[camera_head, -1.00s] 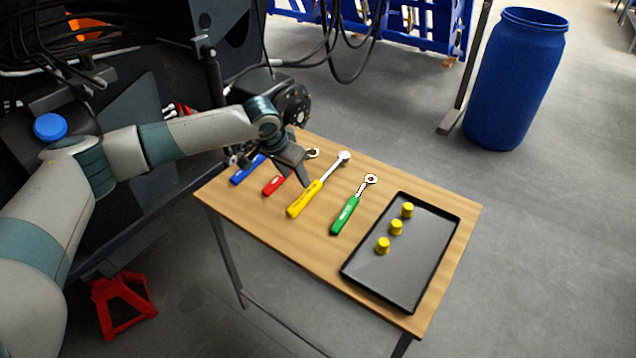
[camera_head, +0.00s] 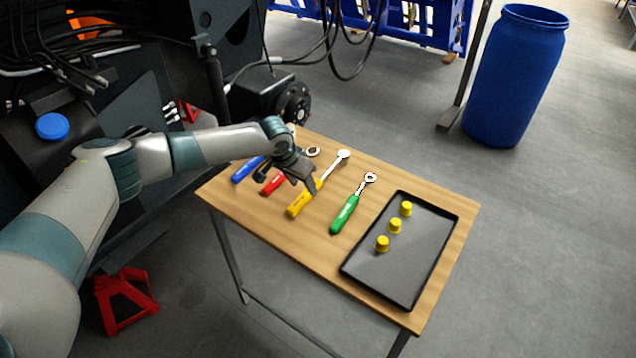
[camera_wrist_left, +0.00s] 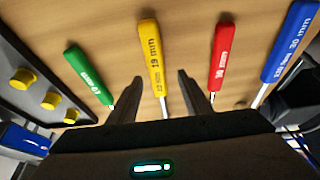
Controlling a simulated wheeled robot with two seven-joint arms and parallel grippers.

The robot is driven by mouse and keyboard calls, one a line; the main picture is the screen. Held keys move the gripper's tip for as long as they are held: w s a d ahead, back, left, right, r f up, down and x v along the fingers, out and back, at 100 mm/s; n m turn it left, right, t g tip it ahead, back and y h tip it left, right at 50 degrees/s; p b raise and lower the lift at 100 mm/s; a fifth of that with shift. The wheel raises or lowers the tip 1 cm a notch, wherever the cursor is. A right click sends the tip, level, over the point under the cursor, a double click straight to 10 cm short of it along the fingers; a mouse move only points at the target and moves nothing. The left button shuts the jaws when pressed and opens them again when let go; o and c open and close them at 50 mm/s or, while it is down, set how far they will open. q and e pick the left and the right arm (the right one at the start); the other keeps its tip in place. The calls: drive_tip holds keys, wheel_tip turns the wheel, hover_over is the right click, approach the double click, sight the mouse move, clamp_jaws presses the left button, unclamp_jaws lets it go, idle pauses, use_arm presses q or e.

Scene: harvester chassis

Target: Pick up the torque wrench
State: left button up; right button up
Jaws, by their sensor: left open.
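Several wrenches with coloured handles lie on the wooden table; I cannot tell from their labels which is the torque wrench. The yellow-handled one (camera_head: 299,204) has a long silver shaft and round head. My left gripper (camera_head: 310,187) is open above it, over its handle and shaft, hiding part of it. In the left wrist view the yellow handle (camera_wrist_left: 152,55) lies between the two open fingers (camera_wrist_left: 163,80), lengthwise along them. The green-handled wrench (camera_head: 345,213) lies to its right. The red-handled (camera_head: 273,183) and blue-handled (camera_head: 247,169) ones lie to its left, partly behind my gripper.
A black tray (camera_head: 385,283) with yellow caps (camera_head: 395,226) stands at the table's right end. The dark machine chassis (camera_head: 150,95) stands close behind and left of the table (camera_head: 270,228). A blue barrel (camera_head: 515,80) and a red jack stand (camera_head: 124,298) are on the floor.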

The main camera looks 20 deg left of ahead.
sight(321, 183)
use_arm(q)
drive_tip(key=shift+w+d+f+p, duration=0.3)
drive_tip(key=shift+w+f, duration=0.1)
drive_tip(key=shift+f, duration=0.15)
drive_tip(key=shift+w+d+f+p, duration=0.15)
drive_tip(key=shift+w+d+f, duration=0.2)
drive_tip(key=shift+f, duration=0.2)
drive_tip(key=shift+w+f, duration=0.25)
drive_tip(key=shift+f, duration=0.45)
drive_tip(key=shift+r, duration=0.1)
clamp_jaws()
